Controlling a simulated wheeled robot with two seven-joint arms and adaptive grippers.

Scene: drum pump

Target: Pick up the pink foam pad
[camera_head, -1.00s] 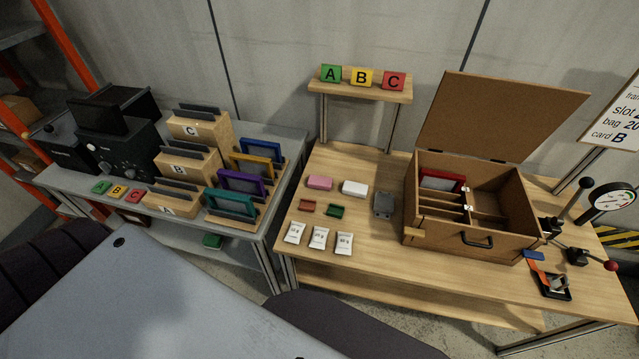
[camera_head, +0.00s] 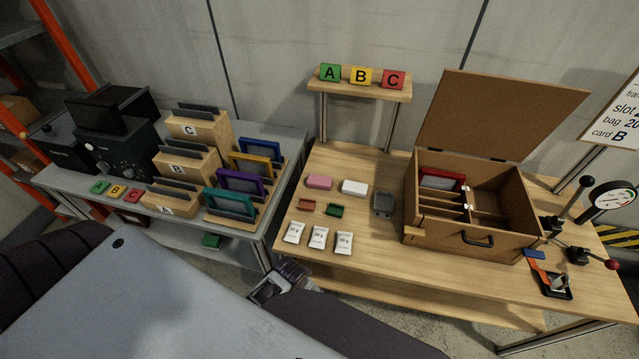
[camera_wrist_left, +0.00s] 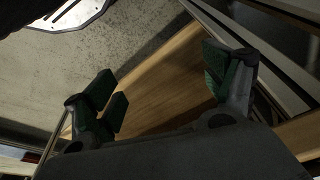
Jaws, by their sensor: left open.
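The pink foam pad (camera_head: 318,182) lies flat on the wooden table at its left side, just left of a white block (camera_head: 354,188). Nothing touches it. My left gripper (camera_head: 283,279) is low at the table's front left corner, below the tabletop and well short of the pad. In the left wrist view my left gripper (camera_wrist_left: 165,80) has its green-padded fingers wide apart with nothing between them. The pad does not show in that view. My right gripper is not in view.
Near the pad are a red-brown piece (camera_head: 307,205), a green tray (camera_head: 335,210), a grey item (camera_head: 384,204) and three white packets (camera_head: 318,237). An open wooden case (camera_head: 470,237) stands to the right. The table's front edge (camera_head: 350,262) lies between gripper and pad.

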